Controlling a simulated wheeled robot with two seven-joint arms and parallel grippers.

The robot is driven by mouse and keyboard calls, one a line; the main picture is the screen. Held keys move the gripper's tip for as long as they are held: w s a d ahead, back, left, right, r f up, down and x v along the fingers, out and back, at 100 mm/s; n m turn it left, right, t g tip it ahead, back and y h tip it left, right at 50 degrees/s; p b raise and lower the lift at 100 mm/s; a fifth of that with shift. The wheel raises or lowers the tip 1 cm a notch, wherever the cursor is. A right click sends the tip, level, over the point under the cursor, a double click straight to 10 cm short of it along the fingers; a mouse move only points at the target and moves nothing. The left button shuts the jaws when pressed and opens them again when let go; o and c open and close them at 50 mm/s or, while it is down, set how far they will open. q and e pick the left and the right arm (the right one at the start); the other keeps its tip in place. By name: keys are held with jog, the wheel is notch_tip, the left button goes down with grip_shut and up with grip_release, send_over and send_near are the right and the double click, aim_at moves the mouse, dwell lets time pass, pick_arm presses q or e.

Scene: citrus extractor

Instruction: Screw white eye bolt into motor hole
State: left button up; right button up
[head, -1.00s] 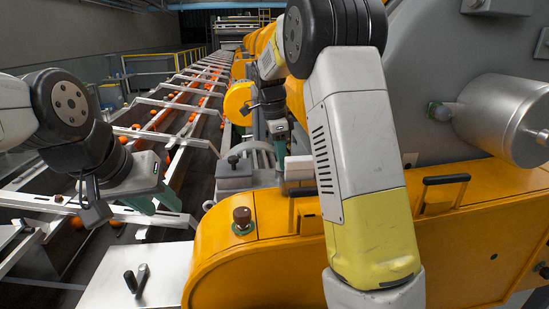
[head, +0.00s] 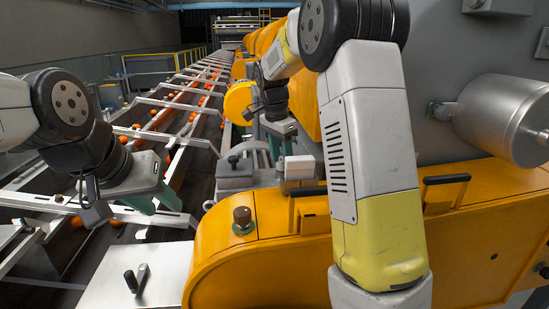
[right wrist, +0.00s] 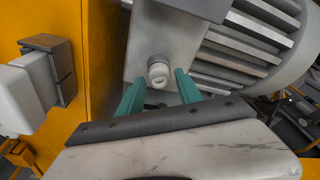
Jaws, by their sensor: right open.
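The white eye bolt (right wrist: 158,70) stands on the flat grey face of the motor (right wrist: 145,40) in the right wrist view, its ring towards me. Whether its shank is fully in the hole is hidden. My right gripper (right wrist: 157,84) is open and empty, its two green fingers on either side of and just short of the bolt, not clamping it. In the head view my right gripper (head: 284,128) is above and right of the grey motor (head: 238,172); the bolt cannot be made out there. My left gripper (head: 160,205) hangs empty over the conveyor at the left, its green fingers apart.
A conveyor frame (head: 190,105) with oranges runs along the left.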

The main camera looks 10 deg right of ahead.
jog(key=n, duration=0.6)
jog(key=shift+t+y, duration=0.4)
jog(key=c, duration=0.7)
jog(key=m, duration=0.5)
jog(key=shift+f+g+h, duration=0.1)
jog(key=shift+g+h, duration=0.2)
jog(key=shift+h, duration=0.1)
jog(key=shift+c, duration=0.2)
jog(key=o, duration=0.6)
jog(key=shift+m, duration=0.5)
jog(key=o, duration=0.5)
jog(key=shift+c, duration=0.2)
notch_tip(320, 180, up, 12)
jog(key=a, duration=0.1)
jog(key=shift+s+a, duration=0.3)
jog(key=shift+s, duration=0.15)
